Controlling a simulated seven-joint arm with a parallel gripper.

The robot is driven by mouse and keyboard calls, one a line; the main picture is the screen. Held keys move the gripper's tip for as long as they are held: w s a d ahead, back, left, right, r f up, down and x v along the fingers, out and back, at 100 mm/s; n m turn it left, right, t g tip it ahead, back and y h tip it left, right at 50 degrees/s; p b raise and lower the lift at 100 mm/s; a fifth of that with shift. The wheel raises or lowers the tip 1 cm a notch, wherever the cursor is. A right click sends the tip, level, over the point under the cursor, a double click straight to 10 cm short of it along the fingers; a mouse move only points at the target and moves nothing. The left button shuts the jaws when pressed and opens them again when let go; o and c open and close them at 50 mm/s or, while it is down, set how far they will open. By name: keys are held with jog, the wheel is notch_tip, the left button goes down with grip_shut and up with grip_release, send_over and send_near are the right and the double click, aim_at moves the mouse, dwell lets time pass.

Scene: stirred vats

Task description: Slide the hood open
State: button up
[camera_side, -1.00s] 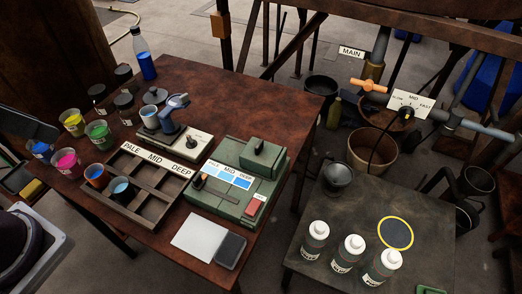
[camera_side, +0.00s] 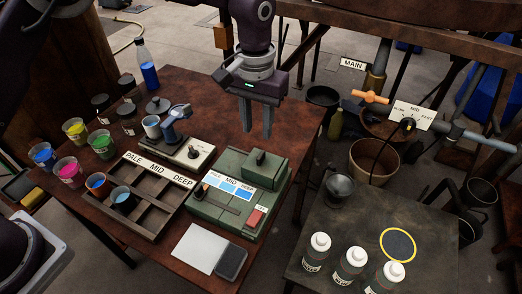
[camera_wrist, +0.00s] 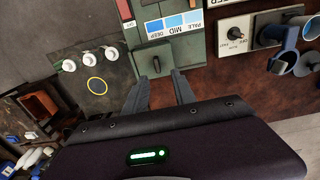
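The green box (camera_side: 205,207) stands on the brown table, with a PALE MID DEEP strip and a red switch on its front part. Its hood (camera_side: 258,178) is the raised green block at the back, with a dark upright handle (camera_side: 261,157) on top. My gripper (camera_side: 258,135) points down just behind and above the handle, fingers apart and empty. In the wrist view the handle (camera_wrist: 157,62) shows beyond the gap between my fingertips (camera_wrist: 160,82), not visibly touched.
A wooden rack (camera_side: 166,210) and a small stirrer with a switch (camera_side: 188,148) stand left of the box. White paper (camera_side: 199,248) and a dark pad (camera_side: 231,263) lie in front. White-capped bottles (camera_side: 350,262) stand on the dark side table. The table behind the hood is clear.

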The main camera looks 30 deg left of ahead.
aim_at(261, 154)
jog(key=f, duration=0.8)
jog(key=shift+w+d+f, duration=0.15)
jog(key=shift+d+f, duration=0.2)
jog(key=shift+d, duration=0.05)
grip_shut()
dwell(0.8)
